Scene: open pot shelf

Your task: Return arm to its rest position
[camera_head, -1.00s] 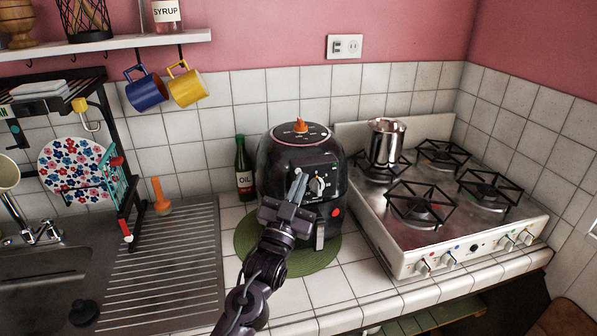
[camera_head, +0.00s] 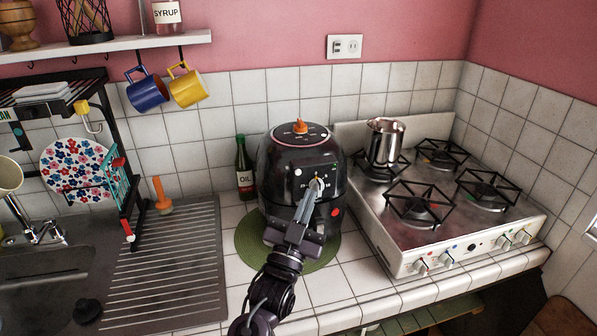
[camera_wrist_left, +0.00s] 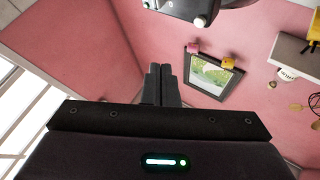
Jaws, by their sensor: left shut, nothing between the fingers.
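My left gripper (camera_head: 307,205) is in front of the black air fryer (camera_head: 292,155) in the head view, over the front of its round green mat (camera_head: 250,240). Its fingers are shut with nothing between them and point up toward the fryer's dial. They overlap the fryer's front in the picture; I cannot tell whether they touch it. The left wrist view shows the closed fingers (camera_wrist_left: 160,85) against a pink wall, with a framed picture (camera_wrist_left: 212,75) beyond. My right gripper is not in view.
A gas stove (camera_head: 450,240) with a metal pot (camera_head: 384,140) stands right of the fryer. An oil bottle (camera_head: 244,168) is at its left. The sink drainboard (camera_head: 165,265) and dish rack lie further left. Mugs (camera_head: 187,87) hang under the shelf. Tiles right of my arm are clear.

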